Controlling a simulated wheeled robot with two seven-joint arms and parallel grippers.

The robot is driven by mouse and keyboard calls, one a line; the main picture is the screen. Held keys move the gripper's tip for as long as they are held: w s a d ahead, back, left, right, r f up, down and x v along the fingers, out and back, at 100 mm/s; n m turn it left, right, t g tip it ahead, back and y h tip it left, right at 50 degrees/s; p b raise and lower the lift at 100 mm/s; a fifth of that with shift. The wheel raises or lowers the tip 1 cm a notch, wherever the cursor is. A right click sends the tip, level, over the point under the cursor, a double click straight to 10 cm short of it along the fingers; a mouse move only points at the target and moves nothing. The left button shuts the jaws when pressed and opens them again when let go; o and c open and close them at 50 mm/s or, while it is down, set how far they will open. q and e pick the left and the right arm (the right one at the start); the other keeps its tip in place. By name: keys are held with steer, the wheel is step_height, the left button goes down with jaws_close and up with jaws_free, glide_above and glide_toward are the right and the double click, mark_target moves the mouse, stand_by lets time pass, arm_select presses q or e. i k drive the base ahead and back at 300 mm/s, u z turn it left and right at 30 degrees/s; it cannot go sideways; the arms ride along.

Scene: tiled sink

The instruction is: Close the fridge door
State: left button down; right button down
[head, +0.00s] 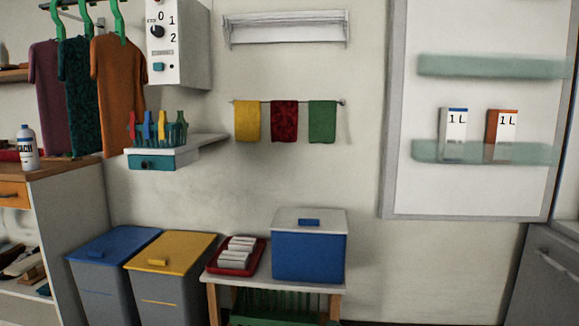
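The fridge door (480,25) stands open at the right of the head view, with its white inner face and grey rim turned toward me. It carries two greenish glass shelves. The lower shelf (430,152) holds a white and blue carton (453,125) and a white and orange carton (501,127). The upper shelf (490,66) looks empty. The fridge body is mostly or wholly out of the picture. Neither of my grippers is in view.
A grey unit with a handle (550,262) stands below the door at the right. A low table with a blue box (310,252) and red tray (237,257) stands at centre, beside blue and yellow lidded bins (170,252). Towels (284,120) hang on the wall.

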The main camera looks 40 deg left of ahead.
mark_target(479, 56)
steer(key=u, duration=0.9)
steer(key=i, duration=1.75)
steer(key=z, duration=1.05)
steer(key=i, duration=0.35)
steer(key=z, duration=0.3)
steer(key=k, duration=0.15)
steer(key=z, duration=0.25)
